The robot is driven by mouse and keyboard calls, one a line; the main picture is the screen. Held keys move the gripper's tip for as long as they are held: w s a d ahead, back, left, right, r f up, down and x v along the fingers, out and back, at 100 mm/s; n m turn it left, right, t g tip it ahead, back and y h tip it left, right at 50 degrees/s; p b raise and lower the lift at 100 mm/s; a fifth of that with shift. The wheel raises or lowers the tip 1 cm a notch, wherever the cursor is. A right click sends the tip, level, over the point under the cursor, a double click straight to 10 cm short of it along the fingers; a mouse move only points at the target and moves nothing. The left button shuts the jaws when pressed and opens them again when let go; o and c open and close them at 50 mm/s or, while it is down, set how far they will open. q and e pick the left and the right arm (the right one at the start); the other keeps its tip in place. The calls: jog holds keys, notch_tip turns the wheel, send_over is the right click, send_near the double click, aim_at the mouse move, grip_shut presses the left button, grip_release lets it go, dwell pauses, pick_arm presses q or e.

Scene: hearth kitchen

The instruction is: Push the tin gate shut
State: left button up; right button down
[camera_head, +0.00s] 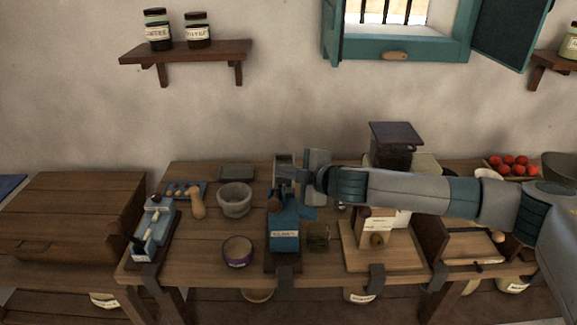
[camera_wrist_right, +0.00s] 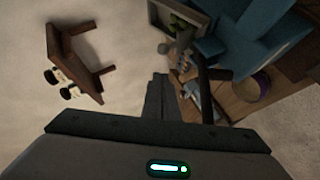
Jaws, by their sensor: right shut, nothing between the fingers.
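A blue tin machine (camera_head: 285,240) with a pale label stands near the bench's front edge, in the middle of the head view. Its blue body also shows at the upper right of the wrist view (camera_wrist_right: 255,35). A grey square frame (camera_wrist_right: 180,18) with something greenish inside adjoins it there; I cannot tell for sure whether this is the gate or how far it stands open. My gripper and wrist partly hide that end. My left gripper is not in view.
On the wooden bench (camera_head: 190,262), a grey mortar (camera_head: 235,203), a purple-banded bowl (camera_head: 237,252) and a blue tool (camera_head: 152,235) stand left of the machine. A wooden grinder (camera_head: 378,232) stands to its right, below my forearm. A small greenish jar (camera_head: 317,238) is close beside the machine.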

aim_at(278, 176)
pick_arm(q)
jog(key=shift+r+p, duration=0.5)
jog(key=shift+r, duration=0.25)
pick_arm(e)
jog(key=w+f, duration=0.2)
jog(key=shift+w+d, duration=0.35)
jog(key=shift+d, duration=0.05)
jog(key=shift+f+b, duration=0.55)
jog(key=shift+f, duration=0.95)
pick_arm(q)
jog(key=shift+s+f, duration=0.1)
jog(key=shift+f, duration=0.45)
pick_arm(e)
jog(key=shift+s+d, duration=0.1)
jog(key=shift+s, duration=0.05)
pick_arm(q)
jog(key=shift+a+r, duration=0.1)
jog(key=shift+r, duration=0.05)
pick_arm(e)
jog(key=shift+r, duration=0.1)
